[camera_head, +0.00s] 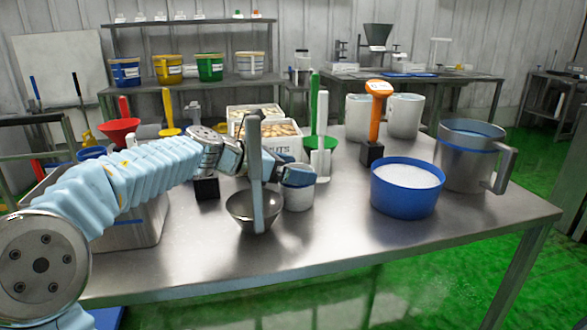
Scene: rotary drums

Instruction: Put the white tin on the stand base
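My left arm comes in from the left. Its gripper (272,165) is at the middle of the table, behind a grey upright handle that hides part of it. Two larger white tins (357,117) (405,117) stand at the back. A black stand base (372,153) holds an orange-handled tool (377,110). Another black base (207,188) stands below my forearm. My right gripper is out of view.
A blue tub (402,200) of white contents and a metal jug (466,165) stand right. Boxes (285,139) stand behind. The table's front middle (340,235) is clear.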

